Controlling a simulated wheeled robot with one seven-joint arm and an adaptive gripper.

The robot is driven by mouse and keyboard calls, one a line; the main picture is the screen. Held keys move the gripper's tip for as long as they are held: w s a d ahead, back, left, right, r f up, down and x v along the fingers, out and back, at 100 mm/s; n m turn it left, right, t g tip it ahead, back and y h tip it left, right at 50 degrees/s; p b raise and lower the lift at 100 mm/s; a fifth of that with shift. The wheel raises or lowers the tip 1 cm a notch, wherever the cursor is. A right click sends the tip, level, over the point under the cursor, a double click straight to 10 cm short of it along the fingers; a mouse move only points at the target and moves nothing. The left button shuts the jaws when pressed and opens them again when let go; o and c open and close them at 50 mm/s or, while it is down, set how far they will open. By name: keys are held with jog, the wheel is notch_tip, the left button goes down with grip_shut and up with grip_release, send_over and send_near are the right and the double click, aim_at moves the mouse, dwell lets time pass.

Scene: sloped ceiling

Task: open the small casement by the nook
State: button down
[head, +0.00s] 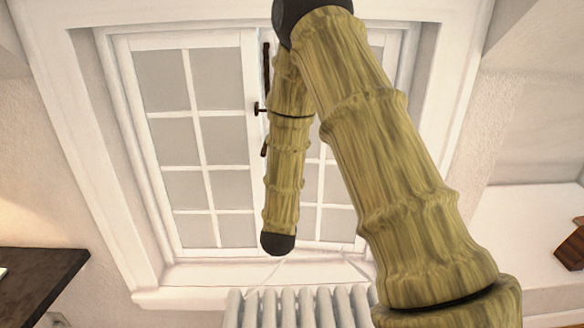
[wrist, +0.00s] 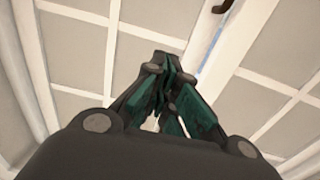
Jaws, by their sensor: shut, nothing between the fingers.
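The small white casement (head: 205,135) has two sashes with several frosted panes and fills the middle of the head view. A dark handle (head: 258,108) sits at the meeting edge, with dark upright rod parts above and below it; my arm hides part of this fastening. In the wrist view, my gripper (wrist: 168,75) has dark and green fingers drawn together with nothing held. It points at the sashes just left of the meeting stile. A dark curved metal piece (wrist: 222,5) shows at the top. My gripper is hidden in the head view.
A white radiator (head: 290,308) stands below the sill (head: 205,296). A dark shelf top (head: 40,285) is at lower left. A white ledge (head: 520,225) with a brown wooden object (head: 572,245) is at right. My arm crosses in front of the right sash.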

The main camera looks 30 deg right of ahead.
jog(key=p+x, duration=0.6)
jog(key=x, duration=0.8)
